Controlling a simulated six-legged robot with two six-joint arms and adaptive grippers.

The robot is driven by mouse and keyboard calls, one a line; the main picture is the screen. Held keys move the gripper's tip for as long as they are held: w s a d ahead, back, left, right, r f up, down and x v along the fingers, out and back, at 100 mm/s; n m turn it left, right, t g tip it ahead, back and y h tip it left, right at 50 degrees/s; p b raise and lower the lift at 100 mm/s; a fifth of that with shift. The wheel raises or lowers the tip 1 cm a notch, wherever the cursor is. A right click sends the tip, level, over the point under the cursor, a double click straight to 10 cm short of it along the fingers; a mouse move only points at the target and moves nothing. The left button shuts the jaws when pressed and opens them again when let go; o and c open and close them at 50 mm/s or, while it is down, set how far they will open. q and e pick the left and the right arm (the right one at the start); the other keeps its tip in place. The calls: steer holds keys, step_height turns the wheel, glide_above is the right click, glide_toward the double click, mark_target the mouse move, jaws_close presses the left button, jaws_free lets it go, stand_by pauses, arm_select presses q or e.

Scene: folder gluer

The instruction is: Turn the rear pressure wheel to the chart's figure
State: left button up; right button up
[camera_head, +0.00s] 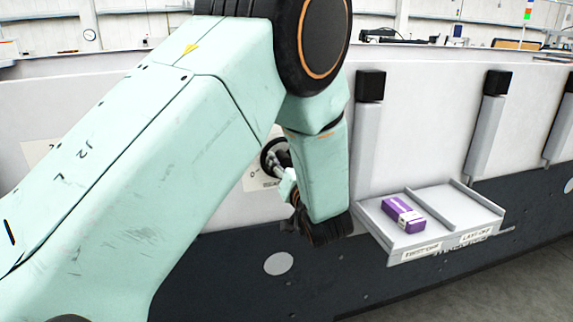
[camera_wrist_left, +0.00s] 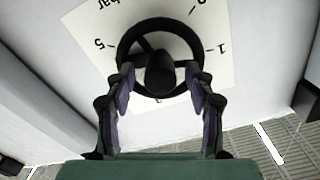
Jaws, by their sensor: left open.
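The rear pressure wheel, a black handwheel (camera_wrist_left: 124,51) with a round hub, sits on a white scale plate (camera_wrist_left: 88,24) in the left wrist view. The plate appears upside down, with "bar", 5 and 1 readable. In the head view the wheel (camera_head: 266,153) is partly hidden behind my left arm, beside a "0" mark. My left gripper (camera_wrist_left: 160,88) is open, its fingers on either side of the hub at the near part of the rim. I cannot tell whether they touch it. It also shows in the head view (camera_head: 291,192). No chart is recognisable. My right gripper is out of view.
A grey two-part tray (camera_head: 458,208) is fixed to the machine front, right of my left arm. A purple box (camera_head: 403,214) lies in its left compartment. Grey posts with black caps (camera_head: 371,86) rise along the white panel. My left arm covers much of the head view.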

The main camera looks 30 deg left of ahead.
arm_select(q)
steer(key=shift+s+d+r, duration=0.15)
steer(key=shift+s+r, duration=0.05)
steer(key=shift+s, duration=0.05)
steer(key=shift+c, duration=0.8)
steer(key=shift+w+f, duration=0.15)
steer(key=shift+w, duration=0.05)
steer(key=c, duration=0.5)
jaws_close()
